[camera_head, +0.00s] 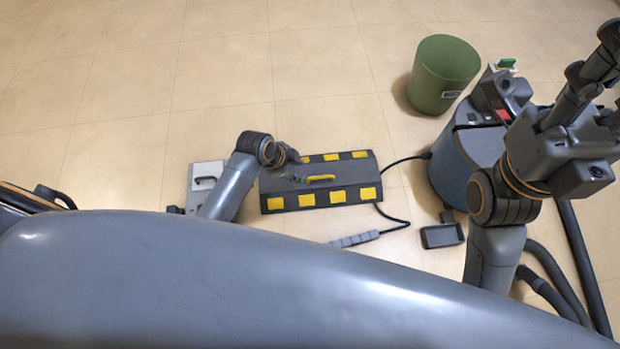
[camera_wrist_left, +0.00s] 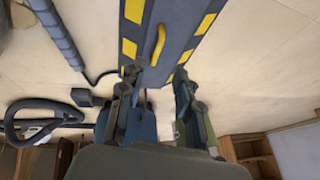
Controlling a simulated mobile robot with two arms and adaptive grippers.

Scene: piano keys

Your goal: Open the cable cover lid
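The cable cover (camera_head: 341,167) is a dark grey block with yellow patches along both long edges, lying shut on the floor. Its lid has a yellow handle (camera_head: 320,178) in the middle. My left gripper (camera_head: 296,167) is over the left part of the lid, apart from the handle. In the left wrist view its two fingers (camera_wrist_left: 160,95) are spread with nothing held. The cover (camera_wrist_left: 176,42) and handle (camera_wrist_left: 154,45) show beyond the fingertips. My right gripper (camera_head: 600,85) is raised at the right edge, its fingers apart and empty, partly cut off.
A green bin (camera_head: 441,75) stands at the back right. A blue-grey vacuum machine (camera_head: 465,158) stands right of the cover, with hoses and a black cable. A grey tool (camera_head: 355,240) lies in front, a light box (camera_head: 204,175) left. Floor behind the cover is clear.

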